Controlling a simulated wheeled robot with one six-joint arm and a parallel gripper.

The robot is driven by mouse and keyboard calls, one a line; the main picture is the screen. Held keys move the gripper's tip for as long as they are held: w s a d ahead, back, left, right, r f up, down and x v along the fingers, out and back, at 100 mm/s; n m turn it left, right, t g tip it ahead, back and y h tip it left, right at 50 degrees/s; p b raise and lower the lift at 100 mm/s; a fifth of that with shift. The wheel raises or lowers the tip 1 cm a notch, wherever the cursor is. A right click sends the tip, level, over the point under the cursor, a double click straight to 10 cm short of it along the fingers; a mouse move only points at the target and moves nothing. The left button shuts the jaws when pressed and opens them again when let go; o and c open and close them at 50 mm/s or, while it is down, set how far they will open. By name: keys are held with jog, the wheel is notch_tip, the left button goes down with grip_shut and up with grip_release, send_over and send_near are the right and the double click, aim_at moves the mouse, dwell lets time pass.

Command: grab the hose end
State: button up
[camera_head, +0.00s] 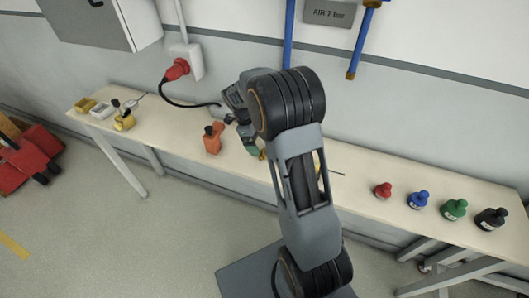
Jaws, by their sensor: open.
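A black cable (186,104) runs from a red plug (177,69) on the wall to the bench, close to my gripper. My gripper (232,118) is small in view, left of my arm's dark joint and over the back of the bench. It is open, and I see nothing held in it. My arm hides the middle of the bench.
The long pale bench (180,125) runs along the wall. An orange object (212,138) stands near my gripper. Small yellow and white items lie at the left end.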

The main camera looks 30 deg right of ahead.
jog(key=shift+x, duration=1.95)
jog(key=shift+d, duration=0.15)
jog(key=shift+w, duration=0.1)
jog(key=c, duration=1)
